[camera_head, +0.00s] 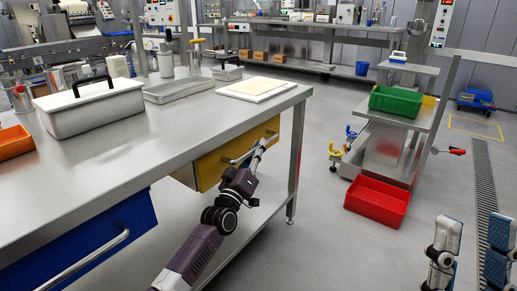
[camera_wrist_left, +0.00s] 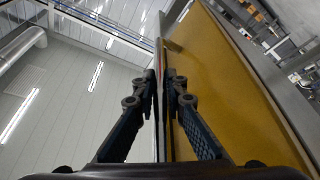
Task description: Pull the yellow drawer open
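The yellow drawer (camera_head: 212,167) sits under the steel table's top, on its right part. Its front carries a metal bar handle (camera_head: 236,159). The drawer looks shut or nearly so. My left gripper (camera_head: 263,146) is at the right end of this handle, close to the drawer front. In the left wrist view its two fingers (camera_wrist_left: 162,85) stand close together on either side of a narrow strip, beside the yellow drawer face (camera_wrist_left: 235,90). My right gripper (camera_head: 470,255) is at the lower right, fingers apart and empty, far from the drawer.
A blue drawer (camera_head: 110,232) with its own handle is at the table's front left. A white lidded container (camera_head: 90,108) and a pale board (camera_head: 257,88) are on the tabletop (camera_head: 165,135). A red bin (camera_head: 377,200) stands on the floor to the right. Floor before the yellow drawer is clear.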

